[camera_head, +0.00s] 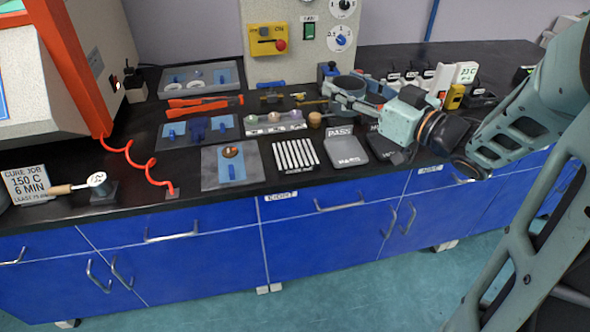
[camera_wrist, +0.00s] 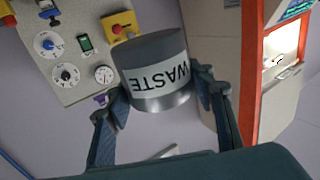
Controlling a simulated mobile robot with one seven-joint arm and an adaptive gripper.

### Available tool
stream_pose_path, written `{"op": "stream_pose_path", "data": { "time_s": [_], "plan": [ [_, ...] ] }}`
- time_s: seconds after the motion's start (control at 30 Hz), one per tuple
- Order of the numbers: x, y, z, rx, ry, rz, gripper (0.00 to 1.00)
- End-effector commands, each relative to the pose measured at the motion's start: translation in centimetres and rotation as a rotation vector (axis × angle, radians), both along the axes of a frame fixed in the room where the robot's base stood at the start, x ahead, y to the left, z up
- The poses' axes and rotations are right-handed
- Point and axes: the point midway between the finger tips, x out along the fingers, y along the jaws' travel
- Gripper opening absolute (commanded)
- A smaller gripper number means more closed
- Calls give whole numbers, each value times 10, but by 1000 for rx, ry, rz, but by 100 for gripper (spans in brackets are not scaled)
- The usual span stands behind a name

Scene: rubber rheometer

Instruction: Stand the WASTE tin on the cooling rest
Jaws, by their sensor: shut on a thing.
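The WASTE tin (camera_wrist: 155,75) is a grey cylinder with a white label band, held between the two fingers of my gripper (camera_wrist: 160,112) in the wrist view. The label reads upside down there, in a view that is itself turned over. In the head view my gripper (camera_head: 345,92) is over the back right of the bench, around a grey round shape (camera_head: 349,84) that seems to be the tin. A white slatted rack (camera_head: 295,153), which looks like the cooling rest, lies empty at the bench's front middle, left of and nearer than my gripper.
A grey PASS plate (camera_head: 347,153) lies right of the rack, with a dark plate (camera_head: 384,147) beyond. A tray with a blue mat (camera_head: 232,168) lies left of it. A row of small samples (camera_head: 275,121) stands behind. A control panel (camera_head: 300,40) rises at the back.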

Motion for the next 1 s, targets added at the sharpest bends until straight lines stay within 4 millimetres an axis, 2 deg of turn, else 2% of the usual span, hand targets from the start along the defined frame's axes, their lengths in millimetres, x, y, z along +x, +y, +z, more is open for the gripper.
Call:
{"op": "stream_pose_path", "data": {
  "time_s": [0.03, 0.1, 0.23, 0.33, 0.47, 0.73, 0.8, 1.0],
  "plan": [
    [-7, -1, -19, 1, -1, 30, 23],
    [-16, 0, -28, 0, -1, 72, 23],
    [-28, 0, -39, 0, -1, 116, 23],
    [-28, 5, -44, 2, -1, 133, 23],
    [-16, 24, -56, 2, 0, 140, 23],
    [25, 78, -87, 3, 0, 137, 23],
    [32, 85, -104, 4, 2, 136, 23],
    [46, 102, -127, 1, -2, 134, 23]
  ]
}}
